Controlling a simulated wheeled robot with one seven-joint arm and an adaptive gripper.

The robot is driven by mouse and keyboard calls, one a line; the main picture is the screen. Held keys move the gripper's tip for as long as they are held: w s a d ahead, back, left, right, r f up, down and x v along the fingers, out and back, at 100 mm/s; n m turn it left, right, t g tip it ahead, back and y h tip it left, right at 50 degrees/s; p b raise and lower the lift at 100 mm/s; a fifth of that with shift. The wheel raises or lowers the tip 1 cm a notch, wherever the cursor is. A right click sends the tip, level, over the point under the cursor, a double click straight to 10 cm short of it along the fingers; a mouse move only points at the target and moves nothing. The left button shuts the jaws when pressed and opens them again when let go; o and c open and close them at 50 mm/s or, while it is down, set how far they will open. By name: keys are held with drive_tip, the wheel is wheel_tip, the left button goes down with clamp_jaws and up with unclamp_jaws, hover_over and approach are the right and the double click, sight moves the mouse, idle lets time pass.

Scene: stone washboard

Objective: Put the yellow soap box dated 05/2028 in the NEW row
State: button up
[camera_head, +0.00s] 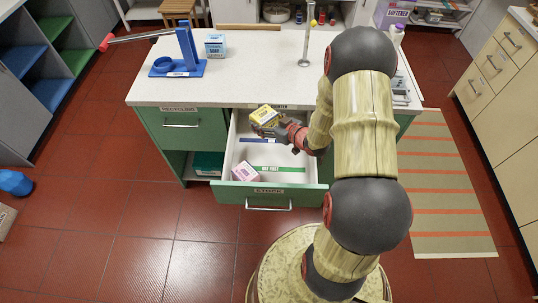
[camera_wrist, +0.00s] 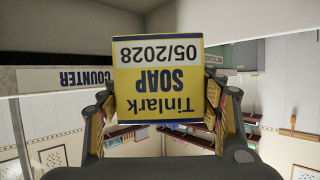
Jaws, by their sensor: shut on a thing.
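The yellow soap box (camera_head: 264,115) is held at the back of the open drawer (camera_head: 305,178), close under the counter edge. In the wrist view the box (camera_wrist: 160,65) shows "Tinlark SOAP" and "05/2028" upside down. My gripper (camera_head: 275,126) is shut on it, and in the wrist view its fingers (camera_wrist: 160,108) sit on both sides. Inside the drawer are a blue strip (camera_head: 258,140) at the back, its label too small to read, and a green strip (camera_head: 278,169) marked "USE FIRST" in front. Whether the box touches the drawer floor cannot be told.
A pink box (camera_head: 244,172) stands in the drawer's front left corner. The countertop (camera_head: 260,72) overhangs the drawer's back. A blue-and-white soap box (camera_head: 215,45) and a blue stand (camera_head: 187,50) are on the counter. The drawer floor around the strips is mostly clear.

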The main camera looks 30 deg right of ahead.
wheel_tip(320, 180, down, 3)
drive_tip(key=shift+r+b, duration=0.1)
drive_tip(key=shift+b, duration=0.9)
drive_tip(key=b, duration=0.3)
hover_over(271, 150)
drive_tip(key=w+a, duration=0.1)
drive_tip(key=w, duration=0.2)
drive_tip(key=f, duration=0.9)
drive_tip(key=shift+a+f, duration=0.2)
drive_tip(key=shift+f, duration=0.2)
drive_tip(key=shift+f+b, duration=0.2)
drive_tip(key=shift+b, duration=0.15)
drive_tip(key=o, duration=1.4)
